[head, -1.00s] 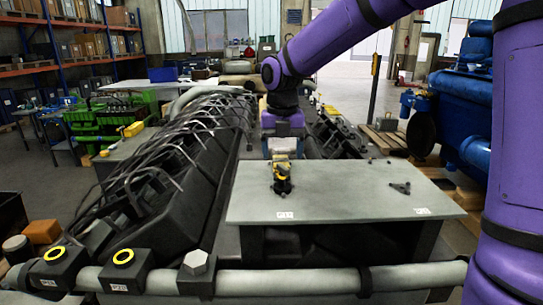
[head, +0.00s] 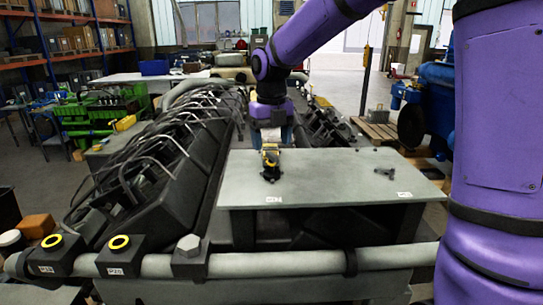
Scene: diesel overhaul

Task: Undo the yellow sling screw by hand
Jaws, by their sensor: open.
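A small yellow and black fitting (head: 270,165), which looks like the sling screw, stands upright on the grey plate (head: 330,175) near its left side. My gripper (head: 271,142) hangs over the fitting, pointing down, with its tip at or just behind the fitting's yellow top. It is open. The fingers are tiny and partly hidden here, so I cannot tell whether they are around the screw or touching it.
A small dark three-armed part (head: 385,173) lies on the plate's right side. Two black blocks with yellow rings (head: 119,242) sit on the front pipe (head: 290,262). Dark engine covers with curved pipes (head: 165,160) rise to the left. A blue machine (head: 437,105) stands at the right.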

